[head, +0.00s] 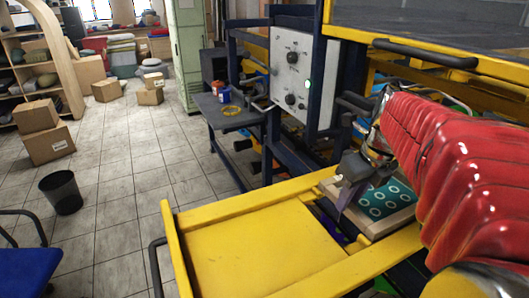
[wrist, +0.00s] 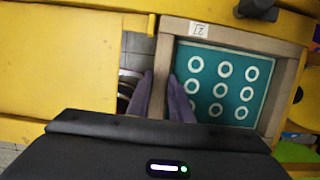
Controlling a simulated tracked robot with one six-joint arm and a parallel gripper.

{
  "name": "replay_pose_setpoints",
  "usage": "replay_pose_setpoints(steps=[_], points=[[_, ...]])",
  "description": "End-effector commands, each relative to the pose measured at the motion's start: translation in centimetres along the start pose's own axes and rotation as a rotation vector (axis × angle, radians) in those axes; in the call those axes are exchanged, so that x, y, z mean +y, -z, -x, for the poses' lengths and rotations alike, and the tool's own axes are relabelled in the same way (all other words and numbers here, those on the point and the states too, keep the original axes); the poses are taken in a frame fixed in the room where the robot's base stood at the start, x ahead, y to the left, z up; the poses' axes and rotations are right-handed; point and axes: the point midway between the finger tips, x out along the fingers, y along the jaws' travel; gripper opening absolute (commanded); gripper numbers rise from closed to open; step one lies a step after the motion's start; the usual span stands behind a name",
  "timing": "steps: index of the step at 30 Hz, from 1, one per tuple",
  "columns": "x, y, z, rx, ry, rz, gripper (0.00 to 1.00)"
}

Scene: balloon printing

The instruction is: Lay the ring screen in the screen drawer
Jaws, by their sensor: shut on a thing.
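The ring screen is a teal sheet with white rings in a pale wooden frame. It is at the right in the head view (head: 386,199) and right of centre in the wrist view (wrist: 219,76). My gripper (wrist: 160,82) is shut on the left side bar of the frame, one purple-grey finger on each side; in the head view my gripper (head: 345,191) is at the screen's left edge. The yellow screen drawer (head: 255,250) extends left and below the screen. The screen appears level over or within its right part; I cannot tell whether it touches.
A dark gap lies between the drawer's yellow panel and the screen. A yellow rail (wrist: 240,16) runs along the screen's far side. A control box (head: 297,80) stands behind. A black bin (head: 62,191) and blue chair (head: 25,270) are on the floor at left.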

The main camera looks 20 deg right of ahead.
Motion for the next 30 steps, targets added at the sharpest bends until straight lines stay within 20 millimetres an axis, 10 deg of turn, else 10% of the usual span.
replay_pose_setpoints(steps=[27, 28, 30], points=[[0.0, 0.06, -0.27, -0.001, 0.001, 0.0, 0.0], [0.0, 0.06, -0.27, -0.001, 0.001, 0.0, 0.21], [0.0, 0.06, -0.27, -0.001, 0.001, 0.0, 0.26]])
